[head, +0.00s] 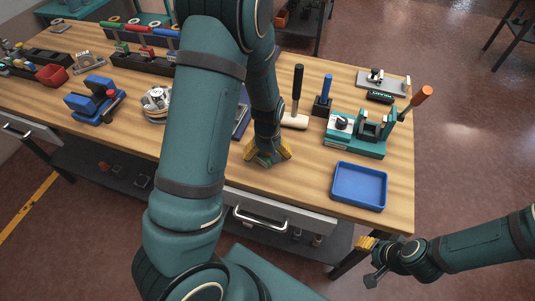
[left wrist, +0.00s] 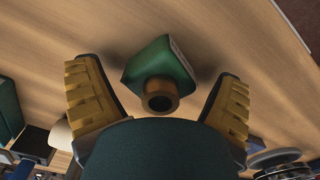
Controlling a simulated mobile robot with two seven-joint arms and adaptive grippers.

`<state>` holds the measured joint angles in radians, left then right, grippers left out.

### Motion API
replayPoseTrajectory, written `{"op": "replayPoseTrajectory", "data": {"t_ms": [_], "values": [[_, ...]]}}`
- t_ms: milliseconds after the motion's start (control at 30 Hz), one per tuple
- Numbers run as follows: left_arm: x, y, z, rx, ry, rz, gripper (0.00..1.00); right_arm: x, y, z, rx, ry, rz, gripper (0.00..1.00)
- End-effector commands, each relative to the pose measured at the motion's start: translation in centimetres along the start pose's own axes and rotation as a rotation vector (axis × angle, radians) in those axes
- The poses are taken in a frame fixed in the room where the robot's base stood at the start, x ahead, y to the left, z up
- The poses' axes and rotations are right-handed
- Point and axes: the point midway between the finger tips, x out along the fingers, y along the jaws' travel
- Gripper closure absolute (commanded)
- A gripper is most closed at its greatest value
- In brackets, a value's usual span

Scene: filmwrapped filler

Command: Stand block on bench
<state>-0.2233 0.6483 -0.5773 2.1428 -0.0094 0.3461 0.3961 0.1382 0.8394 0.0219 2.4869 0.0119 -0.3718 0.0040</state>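A dark green block (left wrist: 165,65) with a round brown hollow end (left wrist: 159,94) is between my left gripper's fingers in the left wrist view. It sits on or just above the wooden bench (left wrist: 70,22); I cannot tell which. My left gripper (left wrist: 156,75) is open, with a visible gap on both sides of the block. In the head view the left gripper (head: 267,154) points down at the bench near its front edge, and mostly hides the block (head: 264,160). My right gripper (head: 366,243) is off the bench's front right corner, with nothing visible in it.
A blue tray (head: 359,187) lies to the right, with a teal fixture (head: 357,138) behind it. A mallet (head: 296,103) and a blue-handled tool (head: 323,99) stand behind the left gripper. A blue device (head: 94,100) is further left. Bare wood lies between gripper and tray.

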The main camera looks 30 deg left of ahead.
Motion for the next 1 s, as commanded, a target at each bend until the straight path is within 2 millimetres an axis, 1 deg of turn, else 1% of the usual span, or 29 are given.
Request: {"op": "replayPoseTrajectory", "data": {"t_ms": [300, 433, 567, 800, 900, 1000], "values": [[-0.1, 0.0, 0.0, 0.0, 0.0, 0.0, 0.05, -0.1, 0.0, 0.0, 0.0, 0.0, 0.0, 0.53], [-1.1, 0.0, 0.0, 0.001, 0.001, 0.001, 0.05, -0.5, -0.2, -0.1, 0.0, 0.001, -0.001, 0.53], [-3.3, 0.1, 0.0, 0.002, 0.003, 0.002, 0.05, -0.9, -0.3, -0.1, 0.0, 0.001, -0.002, 0.53], [-8.4, 0.1, 0.0, 0.001, 0.003, 0.003, 0.05, -2.0, -0.7, -0.3, 0.0, 0.0, -0.004, 0.53], [-10.1, 0.1, 0.0, 0.002, 0.003, 0.003, 0.05, -2.4, -0.8, -0.3, 0.0, 0.0, -0.005, 0.53], [-11.3, 0.1, 0.0, 0.0, 0.002, 0.002, 0.05, -2.6, -0.8, -0.3, 0.0, 0.0, -0.005, 0.53]]}}
